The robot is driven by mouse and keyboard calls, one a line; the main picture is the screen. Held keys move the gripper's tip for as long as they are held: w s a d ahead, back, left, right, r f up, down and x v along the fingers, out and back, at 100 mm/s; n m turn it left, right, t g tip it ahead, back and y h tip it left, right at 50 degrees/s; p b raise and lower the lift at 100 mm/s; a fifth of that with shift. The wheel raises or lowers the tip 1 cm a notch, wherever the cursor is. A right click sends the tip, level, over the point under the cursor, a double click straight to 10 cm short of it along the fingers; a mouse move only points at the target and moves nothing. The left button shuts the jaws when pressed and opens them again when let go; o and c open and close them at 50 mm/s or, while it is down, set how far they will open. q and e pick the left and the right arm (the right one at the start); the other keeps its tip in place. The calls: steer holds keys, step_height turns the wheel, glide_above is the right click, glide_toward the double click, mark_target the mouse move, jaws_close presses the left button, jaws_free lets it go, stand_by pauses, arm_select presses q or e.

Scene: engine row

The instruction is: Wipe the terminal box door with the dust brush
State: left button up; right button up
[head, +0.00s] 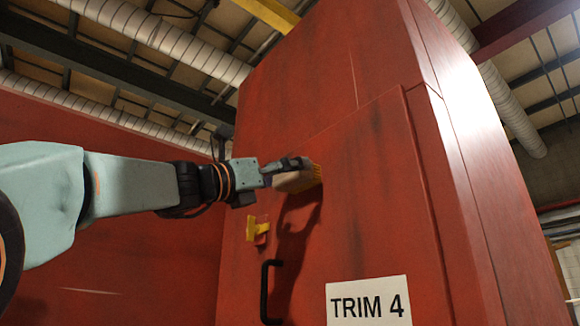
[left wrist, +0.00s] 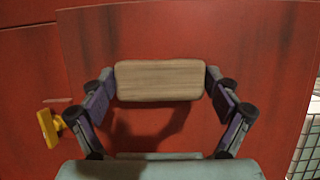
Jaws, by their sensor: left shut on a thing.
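The terminal box door (head: 370,210) is a large red panel with a black handle (head: 266,291) and a white "TRIM 4" label (head: 368,302). My left gripper (head: 291,172) is shut on the dust brush (head: 297,180), which has a pale wooden body and yellowish bristles. The bristles are at the upper part of the door and seem to touch it. In the left wrist view the wooden back of the brush (left wrist: 160,80) sits between both fingers, with the red door (left wrist: 270,50) behind it. The bristles are hidden there. My right gripper is not in view.
A yellow latch (head: 258,229) sticks out at the door's left side, below my left gripper; it also shows in the left wrist view (left wrist: 50,128). A red wall (head: 90,240) stands at the left. Ducts and beams run overhead.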

arm_select(q)
steer(key=shift+s+d+r+p, duration=0.15)
steer(key=shift+r+p, duration=0.55)
steer(key=shift+r, duration=0.1)
steer(key=shift+s+d+f+b, duration=0.25)
steer(key=shift+s+d+b, duration=0.2)
steer(key=shift+s+b, duration=0.2)
steer(key=shift+s+d+r+b, duration=0.15)
steer(key=shift+s+d+b, duration=0.4)
steer(key=shift+s+d, duration=0.4)
steer(key=s+d+b, duration=0.4)
steer(key=s+d, duration=0.2)
steer(key=s, duration=0.3)
steer(key=shift+s+b, duration=0.15)
steer(key=shift+b, duration=0.2)
